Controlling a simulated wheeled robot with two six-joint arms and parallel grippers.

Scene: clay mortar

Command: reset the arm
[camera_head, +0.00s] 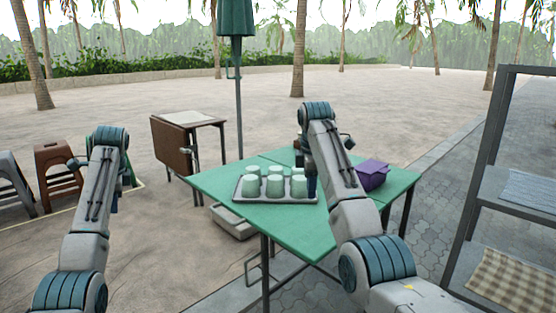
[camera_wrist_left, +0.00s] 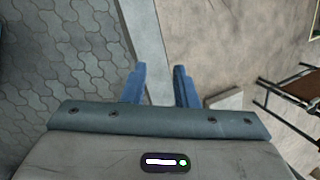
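My left arm (camera_head: 92,205) stands raised at the left in the head view, apart from the table; its fingers are mostly hidden behind the arm there. In the left wrist view my left gripper (camera_wrist_left: 160,82) shows two blue fingers with a gap between them and nothing held, above the ground. My right arm (camera_head: 335,170) reaches up in front of the table. The blue end of my right gripper (camera_head: 312,188) points down by the tray's right edge; whether it is open or shut does not show.
Stools (camera_head: 55,175) stand at the left, a folding table (camera_head: 172,146) behind, a shelf rack (camera_head: 475,180) at the right. A green umbrella pole (camera_head: 239,110) rises behind.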

